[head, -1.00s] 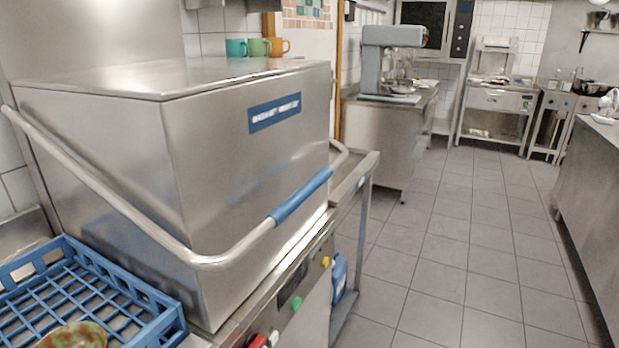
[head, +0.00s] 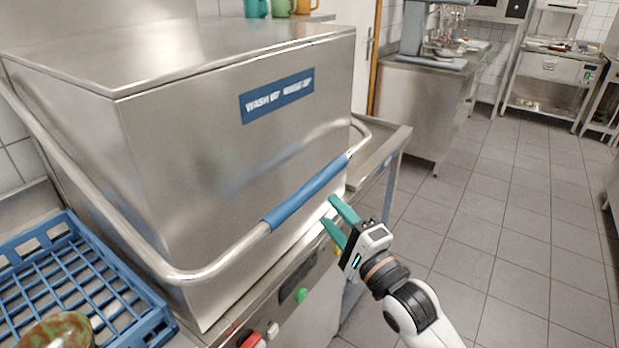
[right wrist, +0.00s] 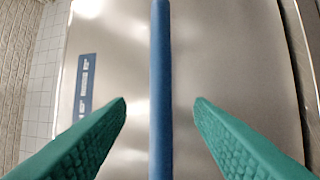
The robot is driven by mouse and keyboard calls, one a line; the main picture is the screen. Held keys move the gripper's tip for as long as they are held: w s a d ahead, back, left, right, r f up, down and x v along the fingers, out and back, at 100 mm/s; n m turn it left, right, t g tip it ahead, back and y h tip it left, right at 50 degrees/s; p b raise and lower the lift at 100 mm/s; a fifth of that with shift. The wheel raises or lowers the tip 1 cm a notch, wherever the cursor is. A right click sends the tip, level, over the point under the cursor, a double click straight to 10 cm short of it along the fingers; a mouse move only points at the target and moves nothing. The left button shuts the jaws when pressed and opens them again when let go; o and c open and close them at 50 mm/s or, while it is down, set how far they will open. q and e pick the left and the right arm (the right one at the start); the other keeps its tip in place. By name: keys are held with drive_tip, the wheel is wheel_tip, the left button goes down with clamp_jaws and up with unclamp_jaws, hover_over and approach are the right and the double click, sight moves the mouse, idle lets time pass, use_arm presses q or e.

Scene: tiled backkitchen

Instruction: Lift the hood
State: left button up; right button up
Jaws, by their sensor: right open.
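The steel dishwasher hood (head: 230,140) is down on its base, with a blue label on its front. A bent steel bar handle runs around it, with a blue grip (head: 306,193) along the front. My right gripper (head: 327,211), with green fingers, is open and empty just below and in front of the blue grip, near its right part. In the right wrist view the blue grip (right wrist: 161,100) runs upright in the picture, between the two open fingers (right wrist: 160,108) and apart from both. The steel hood (right wrist: 235,60) lies behind it. My left gripper is not in view.
A blue dish rack (head: 85,270) with a patterned bowl (head: 58,332) stands left of the hood. Coloured knobs (head: 301,295) sit on the panel below. A steel side table (head: 385,150) is to the right. The tiled floor (head: 480,240) is clear.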

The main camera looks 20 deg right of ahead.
sight(315, 193)
drive_tip(key=p+x, duration=0.1)
drive_tip(key=x, duration=0.8)
drive_tip(key=shift+w+p, duration=0.2)
drive_tip(key=shift+p, duration=0.15)
drive_tip(key=shift+w+a, duration=0.1)
drive_tip(key=shift+w, duration=0.35)
clamp_jaws()
